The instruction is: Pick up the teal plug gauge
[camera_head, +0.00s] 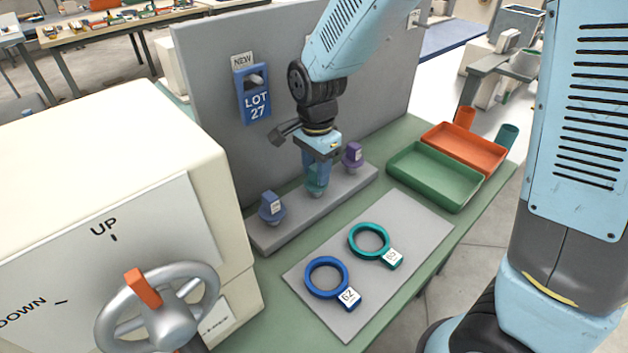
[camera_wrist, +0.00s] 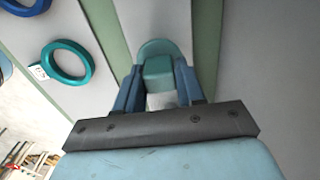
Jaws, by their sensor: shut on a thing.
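The teal plug gauge (camera_head: 315,182) stands in the middle of the grey rack (camera_head: 292,219), between a blue plug gauge (camera_head: 271,206) and a purple plug gauge (camera_head: 352,156). My gripper (camera_head: 318,176) points down over it, shut on its upper part. In the wrist view the teal plug gauge (camera_wrist: 158,70) sits between the two blue fingers of my gripper (camera_wrist: 160,85). The fingers hide part of the gauge, and I cannot tell whether its lower end is clear of the rack.
A blue ring (camera_head: 327,276) and a teal ring (camera_head: 369,241) lie on a grey mat (camera_head: 425,219). A green tray (camera_head: 434,176) and an orange tray (camera_head: 464,147) stand at the right. A grey panel (camera_head: 215,70) rises behind the rack. A cream machine with a handwheel (camera_head: 158,305) stands left.

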